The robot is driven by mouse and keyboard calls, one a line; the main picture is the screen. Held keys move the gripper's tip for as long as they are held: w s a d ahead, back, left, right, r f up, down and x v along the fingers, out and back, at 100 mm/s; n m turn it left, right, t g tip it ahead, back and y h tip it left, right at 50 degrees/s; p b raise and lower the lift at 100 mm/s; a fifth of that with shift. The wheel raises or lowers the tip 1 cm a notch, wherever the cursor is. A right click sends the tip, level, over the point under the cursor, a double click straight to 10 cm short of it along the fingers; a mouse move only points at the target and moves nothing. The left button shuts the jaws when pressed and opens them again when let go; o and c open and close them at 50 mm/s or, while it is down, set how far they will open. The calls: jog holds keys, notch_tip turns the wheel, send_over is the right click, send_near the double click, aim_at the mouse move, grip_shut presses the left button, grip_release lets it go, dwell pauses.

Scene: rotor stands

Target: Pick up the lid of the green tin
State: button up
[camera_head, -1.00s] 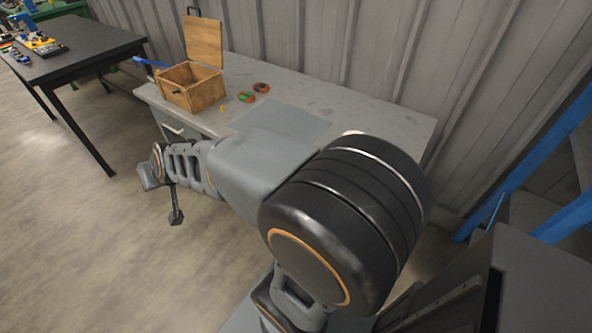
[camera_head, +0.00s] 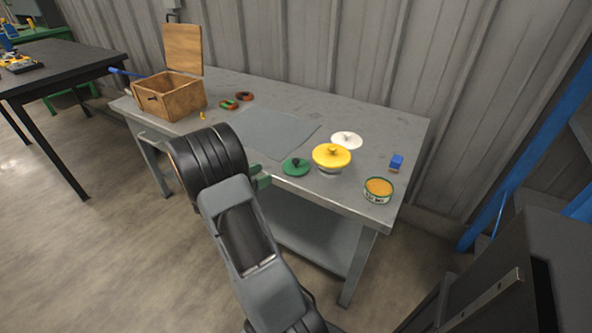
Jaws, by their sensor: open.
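A green lid with a dark knob (camera_head: 295,167) lies on the grey workbench near its front edge. An open tin with a green and white label and an orange-yellow inside (camera_head: 378,191) stands upright to its right, at the bench's front right. Whether this tin is the lid's own, I cannot tell. A yellow lid with a knob (camera_head: 331,155) sits on a pale container between them. My arm's dark joint is left of the green lid, with a small grey-green part showing beside it.
A white lid (camera_head: 346,140) lies behind the yellow one, and a blue block (camera_head: 396,162) is at the right. An open wooden box (camera_head: 170,95) and two small rings (camera_head: 237,100) are at the back left. A grey mat (camera_head: 275,132) is clear.

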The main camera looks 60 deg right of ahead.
aim_at(293, 162)
jog(key=x, duration=0.6)
jog(key=shift+s+d+b, duration=0.15)
jog(key=shift+d+b, duration=0.15)
jog(key=shift+b, duration=0.05)
jog(key=shift+b+x, duration=0.5)
jog(key=shift+x, duration=2.1)
jog(key=shift+f, duration=0.15)
jog(key=shift+c, duration=0.3)
grip_shut()
